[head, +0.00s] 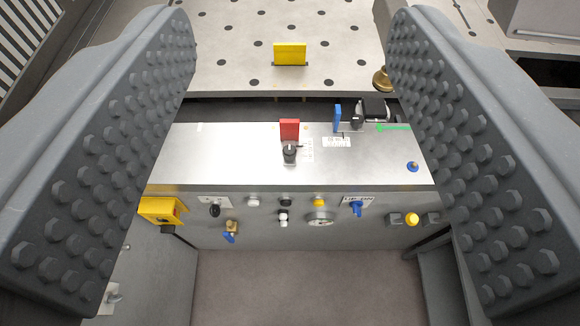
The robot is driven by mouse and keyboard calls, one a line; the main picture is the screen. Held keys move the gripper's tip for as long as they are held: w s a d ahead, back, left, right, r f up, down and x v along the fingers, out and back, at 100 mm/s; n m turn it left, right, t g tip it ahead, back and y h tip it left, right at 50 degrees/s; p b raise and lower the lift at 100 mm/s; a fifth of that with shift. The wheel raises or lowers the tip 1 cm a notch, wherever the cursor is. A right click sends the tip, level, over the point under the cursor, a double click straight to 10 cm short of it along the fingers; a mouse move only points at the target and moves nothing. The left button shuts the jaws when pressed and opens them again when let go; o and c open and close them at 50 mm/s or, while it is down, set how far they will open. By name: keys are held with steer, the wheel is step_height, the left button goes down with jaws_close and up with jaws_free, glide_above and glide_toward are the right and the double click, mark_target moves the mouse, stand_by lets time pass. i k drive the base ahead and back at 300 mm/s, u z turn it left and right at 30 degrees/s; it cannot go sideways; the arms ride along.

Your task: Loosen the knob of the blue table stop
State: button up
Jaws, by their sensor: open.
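The blue table stop (337,117) is a small upright blue plate on the bright metal ledge, right of the picture's middle. A black part (373,108) with a rounded dark end stands just to its right. I cannot tell for sure which piece there is the stop's knob. My gripper (291,40) is open and empty. Its two grey studded fingers fill the left and right sides of the view, wide apart. The blue stop shows between them, nearer the right finger, and neither finger appears to touch it.
A red plate (289,129) with a black knob (290,152) stands left of the blue stop. A yellow block (290,54) stands on the perforated table (225,40). A brass knob (381,79) is beside the right finger. Below, the front panel (262,232) carries several switches and valves.

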mark_target(357, 121)
steer(key=z, duration=0.35)
steer(key=k, duration=1.15)
steer(key=z, duration=0.45)
steer(key=i, duration=1.7)
steer(key=u, duration=0.3)
